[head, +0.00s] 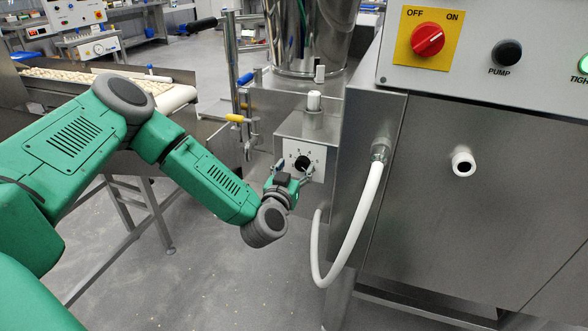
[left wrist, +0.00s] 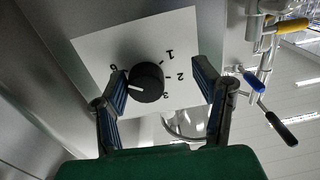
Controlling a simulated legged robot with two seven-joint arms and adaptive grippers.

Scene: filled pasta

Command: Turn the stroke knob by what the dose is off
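The stroke knob (head: 302,163) is a round black knob on a white number plate (head: 291,149), on the front of a steel box. In the left wrist view the knob (left wrist: 147,82) has a white pointer mark on its left side. The digits 1, 2 and 3 show to its right and another digit at its upper left; part of the scale is hidden. My left gripper (head: 288,176) is at the plate. In the left wrist view its fingers (left wrist: 161,78) stand open on either side of the knob, with a clear gap on the right. My right gripper is out of view.
A white hose (head: 350,243) loops down just right of the box. A steel panel carries a red OFF/ON switch (head: 428,40) and a black PUMP button (head: 507,53). Yellow- and blue-handled valves (head: 236,118) stand left of the box. A conveyor with pasta (head: 100,82) is behind my left arm.

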